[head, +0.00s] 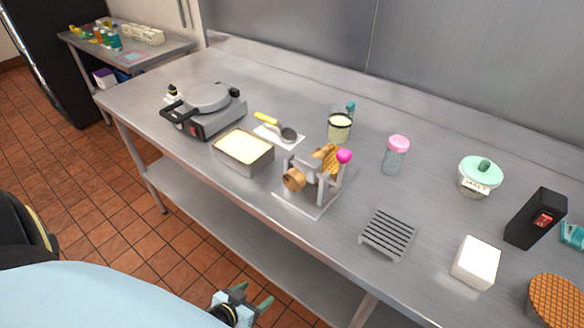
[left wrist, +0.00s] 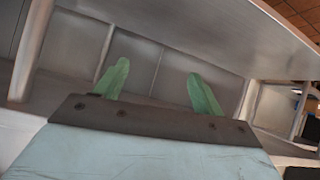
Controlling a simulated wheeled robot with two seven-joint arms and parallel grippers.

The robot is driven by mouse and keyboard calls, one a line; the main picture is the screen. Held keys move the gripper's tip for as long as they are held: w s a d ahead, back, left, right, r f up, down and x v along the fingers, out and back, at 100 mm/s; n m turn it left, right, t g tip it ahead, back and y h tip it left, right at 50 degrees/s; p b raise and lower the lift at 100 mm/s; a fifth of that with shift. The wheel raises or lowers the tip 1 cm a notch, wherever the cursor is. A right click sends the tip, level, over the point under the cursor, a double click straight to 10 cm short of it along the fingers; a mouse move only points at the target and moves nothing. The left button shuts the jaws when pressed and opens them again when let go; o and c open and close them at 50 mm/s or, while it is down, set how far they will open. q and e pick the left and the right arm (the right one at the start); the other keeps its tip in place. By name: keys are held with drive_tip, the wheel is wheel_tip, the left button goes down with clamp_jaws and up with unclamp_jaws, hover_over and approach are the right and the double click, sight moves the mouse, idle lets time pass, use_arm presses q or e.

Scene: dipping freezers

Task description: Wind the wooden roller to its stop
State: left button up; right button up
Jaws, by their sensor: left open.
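The wooden roller (head: 294,180) sits in a grey stand on a pale base plate (head: 310,203), near the front edge of the steel counter. A waffle-patterned piece (head: 328,157) lies at its far side, and a pink knob (head: 344,156) shows at the right of the stand. My left gripper (head: 254,296) is below and in front of the counter edge, well apart from the roller. Its green fingers are spread and empty; they also show in the left wrist view (left wrist: 158,70), under the counter. My right gripper is not in view.
A lower shelf (head: 225,215) runs underneath.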

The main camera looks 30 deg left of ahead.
use_arm(q)
drive_tip(key=w+a+r+t+p, duration=0.1)
drive_tip(key=w+r+t, duration=0.15)
drive_tip(key=r, duration=0.55)
drive_tip(key=w+r+t+p, duration=0.1)
drive_tip(key=w+r+t, duration=0.15)
drive_tip(key=r, duration=0.45)
drive_tip(key=n+t+p, duration=0.1)
drive_tip(key=t, duration=0.1)
approach(291, 184)
drive_tip(key=shift+h, duration=0.4)
drive_tip(key=w, duration=0.5)
drive_tip(key=w+p, duration=0.1)
drive_tip(key=w, duration=0.5)
drive_tip(key=shift+w+d, duration=0.1)
drive_tip(key=shift+d, duration=0.1)
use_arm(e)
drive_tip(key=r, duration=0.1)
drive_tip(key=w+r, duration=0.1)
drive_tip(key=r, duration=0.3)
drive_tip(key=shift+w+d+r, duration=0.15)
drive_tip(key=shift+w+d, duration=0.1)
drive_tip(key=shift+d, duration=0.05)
use_arm(q)
drive_tip(key=c, duration=1)
drive_tip(key=shift+o, duration=0.2)
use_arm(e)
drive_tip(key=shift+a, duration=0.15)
use_arm(q)
drive_tip(key=shift+m, duration=0.3)
